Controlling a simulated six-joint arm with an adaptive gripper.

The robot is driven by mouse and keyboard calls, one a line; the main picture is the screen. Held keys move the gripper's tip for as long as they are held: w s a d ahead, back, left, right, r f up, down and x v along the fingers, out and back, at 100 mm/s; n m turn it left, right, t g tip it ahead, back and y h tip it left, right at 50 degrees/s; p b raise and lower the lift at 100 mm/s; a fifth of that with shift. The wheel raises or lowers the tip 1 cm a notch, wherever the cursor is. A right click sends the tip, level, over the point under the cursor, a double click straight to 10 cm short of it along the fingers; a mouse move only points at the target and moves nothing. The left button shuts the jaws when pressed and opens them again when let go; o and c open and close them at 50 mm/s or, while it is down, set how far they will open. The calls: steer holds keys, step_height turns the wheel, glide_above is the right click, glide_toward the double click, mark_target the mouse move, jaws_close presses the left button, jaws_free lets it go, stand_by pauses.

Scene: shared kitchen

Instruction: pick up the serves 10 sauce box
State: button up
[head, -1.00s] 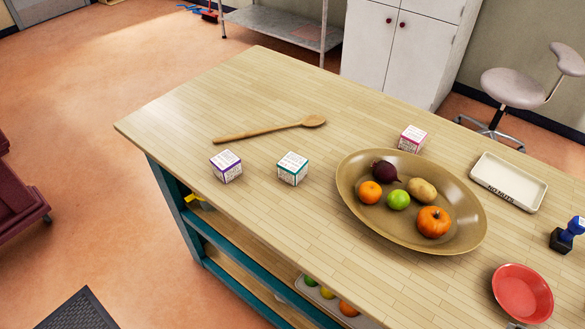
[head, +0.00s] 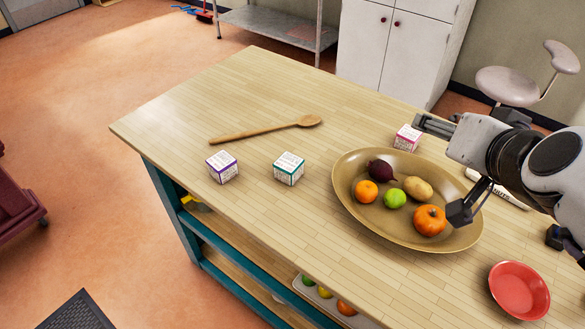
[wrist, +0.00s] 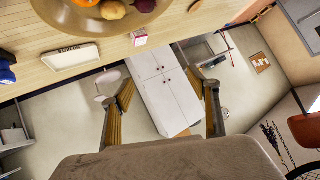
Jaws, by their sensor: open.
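Three small white boxes stand on the wooden table: one with purple edges (head: 222,167), one with teal edges (head: 289,168) and one with pink edges (head: 407,138). Their print is too small to read, so I cannot tell which is the serves 10 sauce box. My gripper (head: 446,168) is open and empty at the right, above the bowl's right side and near the pink-edged box. In the wrist view my gripper (wrist: 167,90) has its fingers spread, and the pink-edged box (wrist: 139,38) lies beyond them.
A brown oval bowl (head: 350,217) holds fruit and vegetables. A wooden spoon (head: 265,131) lies behind the purple- and teal-edged boxes. A white tray (wrist: 70,59) is partly hidden by my arm in the head view. A red dish (head: 519,289) is at the front right.

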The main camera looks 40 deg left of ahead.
steer(key=w+a+t, duration=0.2)
steer(key=w+a, duration=0.3)
steer(key=a, duration=0.8)
steer(key=m+t+h, duration=0.2)
steer(key=h, duration=0.1)
glide_above(288, 162)
steer(key=w+d, duration=0.2)
step_height(288, 162, down, 14)
steer(key=r, duration=0.1)
steer(key=s+f+h, duration=0.1)
steer(key=s+f, duration=0.1)
steer(key=f, duration=0.1)
steer(key=s+a+f, duration=0.1)
steer(key=s+f, duration=0.2)
steer(key=s+f+h, duration=0.1)
steer(key=s+f, duration=0.2)
steer(key=shift+s+a+f+h, duration=0.1)
steer(key=shift+a+f+h, duration=0.1)
steer(key=shift+a+h, duration=0.15)
steer(key=shift+s+f, duration=0.25)
steer(key=shift+s, duration=0.05)
steer(key=shift+x, duration=1.3)
